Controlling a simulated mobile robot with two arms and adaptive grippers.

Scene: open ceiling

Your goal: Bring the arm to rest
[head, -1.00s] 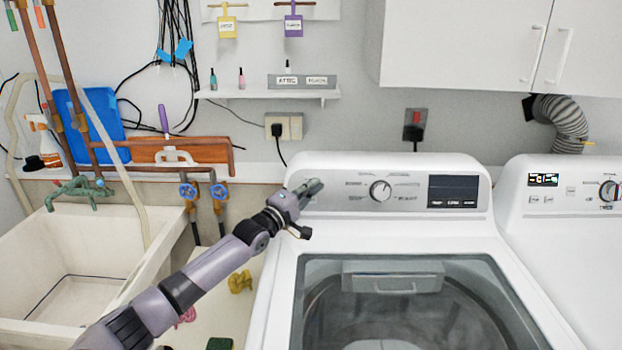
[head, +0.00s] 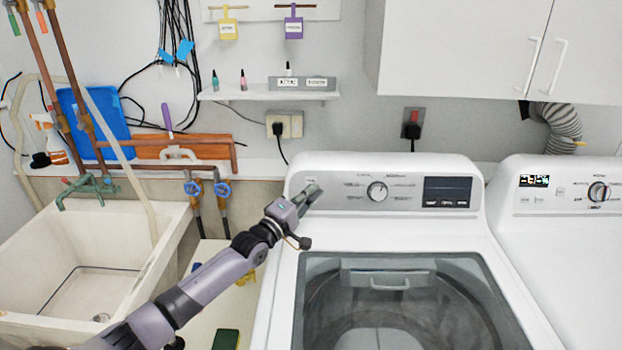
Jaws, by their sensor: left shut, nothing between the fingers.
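My left arm reaches up from the bottom left of the head view. Its gripper (head: 312,191) is shut and empty, in front of the left end of the washer's control panel (head: 408,192). I cannot tell whether the fingertips touch the panel. The white washer (head: 275,300) stands in the middle with its glass lid (head: 400,310) closed. The display on the panel is dark. My right gripper is not in view.
A utility sink (head: 140,285) is at the left, with pipes and blue valves (head: 222,189) behind it. A second white machine (head: 570,250) stands at the right. A shelf (head: 268,95) and cabinet (head: 460,50) hang above. Space over the washer lid is clear.

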